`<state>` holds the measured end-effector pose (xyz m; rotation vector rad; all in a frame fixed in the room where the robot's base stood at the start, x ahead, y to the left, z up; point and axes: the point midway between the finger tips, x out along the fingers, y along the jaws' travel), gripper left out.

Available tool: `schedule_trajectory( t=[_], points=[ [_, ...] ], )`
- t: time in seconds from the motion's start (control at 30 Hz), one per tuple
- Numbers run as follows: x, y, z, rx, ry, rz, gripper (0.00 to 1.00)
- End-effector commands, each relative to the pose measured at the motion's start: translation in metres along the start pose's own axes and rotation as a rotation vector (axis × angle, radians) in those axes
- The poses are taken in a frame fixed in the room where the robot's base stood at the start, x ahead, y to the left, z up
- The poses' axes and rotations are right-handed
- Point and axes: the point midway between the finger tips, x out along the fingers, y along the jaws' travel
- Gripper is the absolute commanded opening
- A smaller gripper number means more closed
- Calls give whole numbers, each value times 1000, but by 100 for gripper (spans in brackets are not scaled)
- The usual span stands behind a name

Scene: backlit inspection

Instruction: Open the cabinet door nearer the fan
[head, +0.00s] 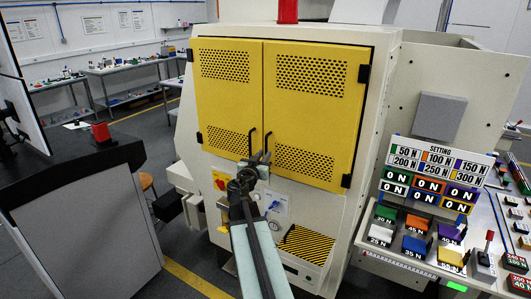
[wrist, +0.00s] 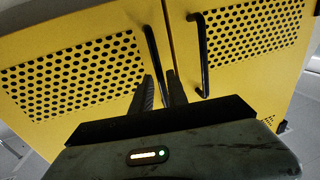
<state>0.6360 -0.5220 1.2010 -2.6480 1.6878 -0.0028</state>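Two yellow cabinet doors with perforated panels fill the machine front: a left door (head: 228,97) and a right door (head: 312,117). Both look closed, their edges meeting at a centre seam. Each has a black bar handle beside the seam: the left door's handle (wrist: 152,52) and the right door's handle (wrist: 201,55). My gripper (head: 261,157) is at the lower ends of the handles. In the wrist view its two dark fingers stand apart, with the left handle's lower part between them. I cannot tell whether they touch it. The right handle is outside the fingers, to the right. I cannot make out a fan.
A grey, black-topped counter (head: 75,170) stands at left. At right is a bench with a setting board (head: 433,172) and coloured blocks. A control panel and a striped yellow-black plate (head: 305,244) are below the doors. Some floor shows between counter and machine.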

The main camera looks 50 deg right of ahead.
Motion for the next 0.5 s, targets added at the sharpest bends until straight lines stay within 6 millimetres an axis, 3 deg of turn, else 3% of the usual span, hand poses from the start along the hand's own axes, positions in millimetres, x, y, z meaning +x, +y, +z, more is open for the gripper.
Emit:
schedule_trajectory(
  t=[0.03,0.17,0.43,0.5],
  points=[
    [14,-1,0,0,0,2,19],
    [32,-1,0,0,0,0,19],
    [34,-1,0,0,0,-1,19],
    [34,-1,0,0,0,-1,0]
  ],
)
